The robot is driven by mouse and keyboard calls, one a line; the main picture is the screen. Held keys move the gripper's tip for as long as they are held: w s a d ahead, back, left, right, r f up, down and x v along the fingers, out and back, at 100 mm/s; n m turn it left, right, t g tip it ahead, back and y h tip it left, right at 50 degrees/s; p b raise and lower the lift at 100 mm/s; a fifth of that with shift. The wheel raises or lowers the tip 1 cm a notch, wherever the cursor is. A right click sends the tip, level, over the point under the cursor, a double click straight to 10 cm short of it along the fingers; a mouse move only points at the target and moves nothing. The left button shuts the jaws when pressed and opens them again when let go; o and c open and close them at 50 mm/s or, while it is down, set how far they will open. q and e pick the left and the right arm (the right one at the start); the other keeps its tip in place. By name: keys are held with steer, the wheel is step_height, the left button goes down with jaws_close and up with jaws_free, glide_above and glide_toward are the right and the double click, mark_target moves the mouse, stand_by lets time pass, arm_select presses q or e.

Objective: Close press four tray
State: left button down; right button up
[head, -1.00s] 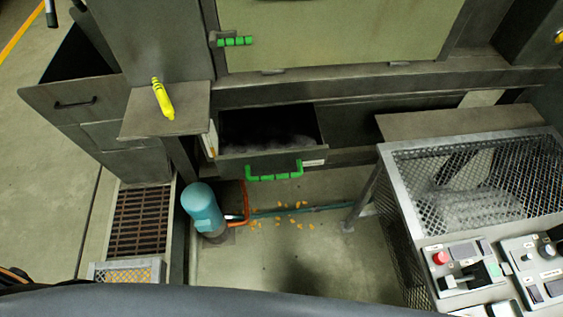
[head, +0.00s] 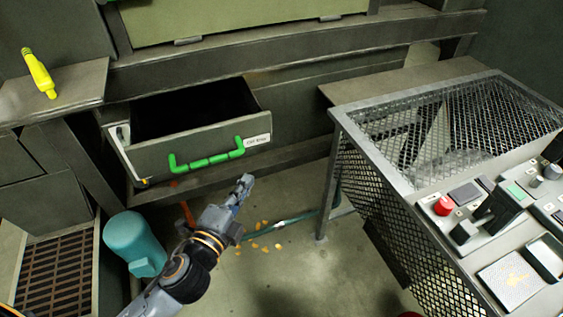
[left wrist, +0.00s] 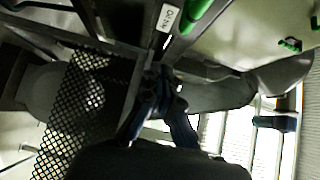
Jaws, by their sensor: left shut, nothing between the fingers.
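The tray (head: 195,139) is a dark grey drawer pulled out under the press, and its inside looks dark. A green handle (head: 207,160) is on its front panel, with a small white label (head: 257,140) at the right end. My left gripper (head: 244,180) is shut and empty, just below and right of the handle, apart from it in the picture. In the left wrist view, the shut fingers (left wrist: 166,72) point toward the label (left wrist: 167,18), with a green bar, likely the handle (left wrist: 200,12), beside it. My right gripper is not in view.
A mesh cage (head: 440,115) with a control panel (head: 500,215) stands at the right. A teal cylinder (head: 132,240) stands on the floor at lower left. A yellow object (head: 39,73) lies on a ledge. Orange bits (head: 262,246) are scattered on the floor.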

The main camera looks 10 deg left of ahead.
arm_select(q)
steer(key=r, duration=0.1)
glide_toward(267, 132)
steer(key=w+d, duration=0.2)
steer(key=d, duration=0.1)
steer(key=w, duration=0.1)
steer(key=w+a, duration=0.2)
steer(key=shift+w+f, duration=0.15)
steer(key=shift+w, duration=0.3)
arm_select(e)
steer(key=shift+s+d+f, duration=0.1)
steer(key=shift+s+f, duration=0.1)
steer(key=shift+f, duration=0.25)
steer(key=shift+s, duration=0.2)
